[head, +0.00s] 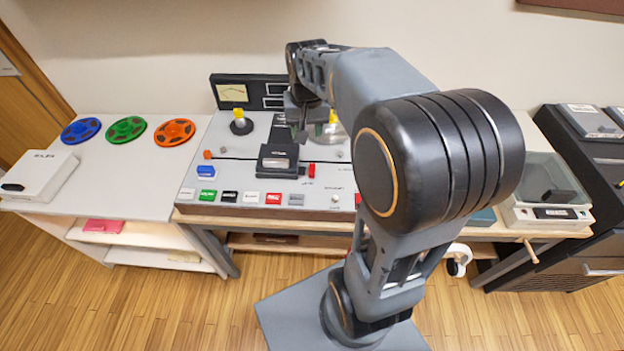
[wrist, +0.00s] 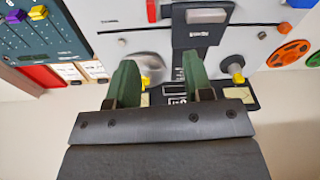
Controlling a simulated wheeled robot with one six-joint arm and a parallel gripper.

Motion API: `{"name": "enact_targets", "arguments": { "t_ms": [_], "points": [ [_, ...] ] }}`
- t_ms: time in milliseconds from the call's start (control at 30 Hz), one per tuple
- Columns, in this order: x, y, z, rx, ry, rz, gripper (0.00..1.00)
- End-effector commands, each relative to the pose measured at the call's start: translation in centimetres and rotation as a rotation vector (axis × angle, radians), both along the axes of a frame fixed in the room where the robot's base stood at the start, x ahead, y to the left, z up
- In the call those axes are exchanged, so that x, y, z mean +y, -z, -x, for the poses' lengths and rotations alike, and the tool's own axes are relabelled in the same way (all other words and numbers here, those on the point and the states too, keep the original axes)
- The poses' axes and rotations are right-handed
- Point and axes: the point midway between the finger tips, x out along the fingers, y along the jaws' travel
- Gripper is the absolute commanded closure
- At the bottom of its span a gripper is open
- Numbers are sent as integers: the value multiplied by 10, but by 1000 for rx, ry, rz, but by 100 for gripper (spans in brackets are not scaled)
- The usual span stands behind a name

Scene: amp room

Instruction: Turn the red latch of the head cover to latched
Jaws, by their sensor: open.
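The tape deck (head: 240,199) stands on a wooden bench. Its dark head cover (head: 278,160) with a pale window lies in the middle of the deck, and it also shows at the top of the wrist view (wrist: 203,32). The small red latch (head: 312,170) stands just right of the cover in the head view. In the wrist view the latch (wrist: 152,10) is at the top edge, left of the cover and partly cut off. My gripper (head: 303,125) is over the rear of the deck, behind the latch. Its fingers (wrist: 160,68) are apart with nothing between them.
Two reel hubs with yellow knobs (head: 239,115) flank the rear of the deck, the right one partly hidden by my arm. A meter panel (head: 240,92) rises behind. Several coloured buttons line the front. Reels (head: 126,130) lie on the left table; a clear-lidded box (head: 548,180) stands right.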

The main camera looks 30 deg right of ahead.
Motion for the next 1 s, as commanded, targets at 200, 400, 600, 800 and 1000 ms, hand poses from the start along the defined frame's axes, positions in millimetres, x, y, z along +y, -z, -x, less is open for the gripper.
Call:
{"name": "enact_targets", "arguments": {
  "t_ms": [200, 400, 600, 800, 1000],
  "points": [
    [-29, 61, -35, 90, 112, -22, 53],
    [-36, 85, -43, 117, 139, -28, 53],
    [-35, 120, -43, 120, 138, -28, 53],
    [-34, 158, -43, 118, 136, -28, 53],
    [-34, 188, -43, 116, 136, -27, 53]
  ]
}}
